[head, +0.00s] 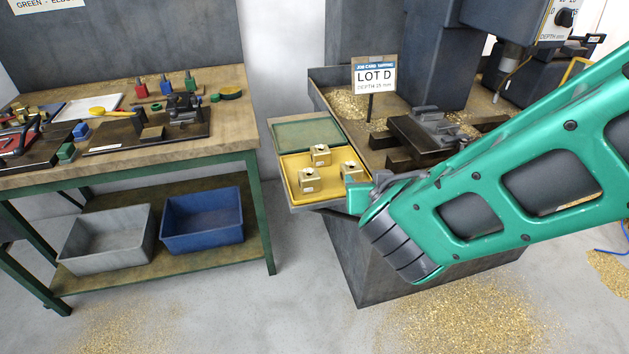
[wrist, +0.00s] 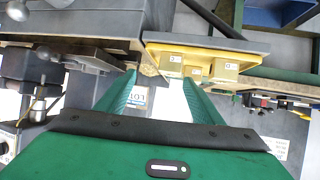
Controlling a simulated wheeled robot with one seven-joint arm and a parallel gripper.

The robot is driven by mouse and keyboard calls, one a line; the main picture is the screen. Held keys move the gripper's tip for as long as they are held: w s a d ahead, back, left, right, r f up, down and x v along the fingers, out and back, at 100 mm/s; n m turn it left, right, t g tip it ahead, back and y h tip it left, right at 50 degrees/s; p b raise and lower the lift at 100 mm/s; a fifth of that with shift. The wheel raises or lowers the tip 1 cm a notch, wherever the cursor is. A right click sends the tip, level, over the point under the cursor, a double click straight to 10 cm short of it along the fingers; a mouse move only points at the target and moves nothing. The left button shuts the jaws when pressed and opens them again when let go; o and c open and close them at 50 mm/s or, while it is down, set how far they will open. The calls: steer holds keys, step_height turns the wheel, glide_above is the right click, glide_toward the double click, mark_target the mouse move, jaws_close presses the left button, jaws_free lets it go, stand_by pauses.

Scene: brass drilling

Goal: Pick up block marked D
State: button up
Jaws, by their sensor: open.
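Several brass blocks with pale labels sit in a yellow tray (head: 325,200): a rear block (head: 320,155), a front left block (head: 307,181) and a right block (head: 350,171). The letters on them are too small to read, so I cannot tell which is marked D. My gripper (head: 362,194) is at the tray's right front corner, close to the right block. In the wrist view my gripper (wrist: 160,85) is open, its green fingers pointing towards the yellow tray (wrist: 205,50). One labelled block (wrist: 173,63) shows between the fingertips, with another block (wrist: 225,70) to the right.
A "LOT D" sign (head: 374,77) stands behind the tray on the chip-strewn machine bed. A vise (head: 435,125) is to its right. A green panel (head: 307,134) adjoins the tray. The workbench (head: 235,115) with tools and bins stands at left.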

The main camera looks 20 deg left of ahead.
mark_target(310, 175)
steer(key=a+y, duration=0.1)
steer(key=a, duration=0.3)
steer(key=s+a+f+n+y, duration=0.1)
steer(key=a, duration=0.3)
steer(key=s+a+f+n+y, duration=0.1)
steer(key=a, duration=0.3)
steer(key=shift+y, duration=0.3)
steer(key=shift+x, duration=3)
steer(key=shift+w+d, duration=0.1)
steer(key=c, duration=1.4)
steer(key=shift+r, duration=0.1)
jaws_close()
